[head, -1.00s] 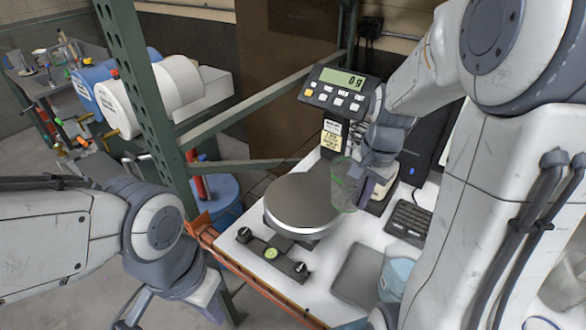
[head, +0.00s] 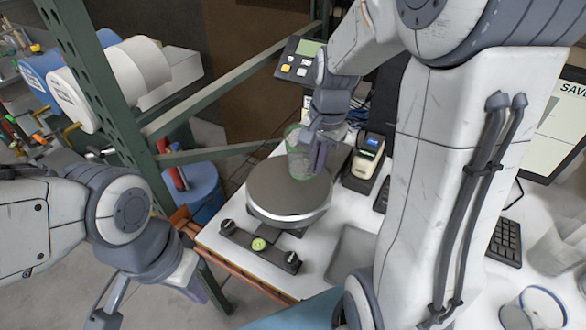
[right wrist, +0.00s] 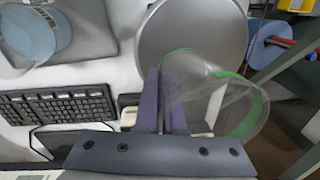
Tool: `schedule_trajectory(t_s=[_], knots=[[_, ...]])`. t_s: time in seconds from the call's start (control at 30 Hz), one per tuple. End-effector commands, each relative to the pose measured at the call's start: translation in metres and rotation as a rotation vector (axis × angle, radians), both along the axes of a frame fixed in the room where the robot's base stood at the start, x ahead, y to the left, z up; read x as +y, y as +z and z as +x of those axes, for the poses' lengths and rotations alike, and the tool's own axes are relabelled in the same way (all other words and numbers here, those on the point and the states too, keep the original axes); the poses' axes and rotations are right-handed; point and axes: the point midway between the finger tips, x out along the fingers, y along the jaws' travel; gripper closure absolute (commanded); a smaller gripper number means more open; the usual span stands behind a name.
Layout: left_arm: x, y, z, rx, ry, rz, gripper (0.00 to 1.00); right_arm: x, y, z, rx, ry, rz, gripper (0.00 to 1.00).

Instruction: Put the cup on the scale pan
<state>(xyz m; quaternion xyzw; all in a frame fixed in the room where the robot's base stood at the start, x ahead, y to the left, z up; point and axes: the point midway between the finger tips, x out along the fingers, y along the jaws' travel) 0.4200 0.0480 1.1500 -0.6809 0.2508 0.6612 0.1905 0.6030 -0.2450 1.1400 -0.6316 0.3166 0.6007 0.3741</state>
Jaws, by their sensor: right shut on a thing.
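The clear cup with a green rim line (head: 297,160) is in my right gripper (head: 318,152), at the back edge of the scale pan. In the right wrist view the cup (right wrist: 225,98) is gripped by its wall and overlaps the edge of the pan (right wrist: 190,35). Whether the cup touches the pan I cannot tell. The round grey scale pan (head: 288,188) is otherwise empty. The scale display (head: 300,62) is partly hidden by my right arm. My left gripper (head: 150,305) hangs low at the left, off the table; its fingers are only partly seen.
A level bar with two knobs (head: 260,246) lies in front of the pan. A grey flat pad (head: 352,252) and a label printer (head: 367,156) are to the right. Green rack posts (head: 95,90) stand at the left. A clear container (head: 532,305) sits at the lower right.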

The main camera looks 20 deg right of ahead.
Motion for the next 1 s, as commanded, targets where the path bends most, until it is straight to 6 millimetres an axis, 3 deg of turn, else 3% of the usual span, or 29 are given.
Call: schedule_trajectory(t_s=[0.1, 0.3, 0.6, 1.0], knots=[[0.000, 0.008, 0.000, 0.000, 0.001, 0.000, 1.00, 0.016, -0.012, 0.018, 0.003, 0.005, 0.000, 1.00], [0.000, 0.011, 0.000, 0.000, 0.001, 0.000, 1.00, 0.027, -0.024, 0.031, -0.001, 0.000, 0.000, 1.00], [0.000, 0.020, 0.000, 0.000, 0.001, 0.000, 1.00, 0.027, -0.062, 0.030, 0.003, -0.001, 0.001, 1.00], [0.000, 0.016, 0.000, 0.000, 0.001, 0.000, 1.00, 0.028, -0.068, 0.031, -0.001, 0.001, 0.000, 1.00]])
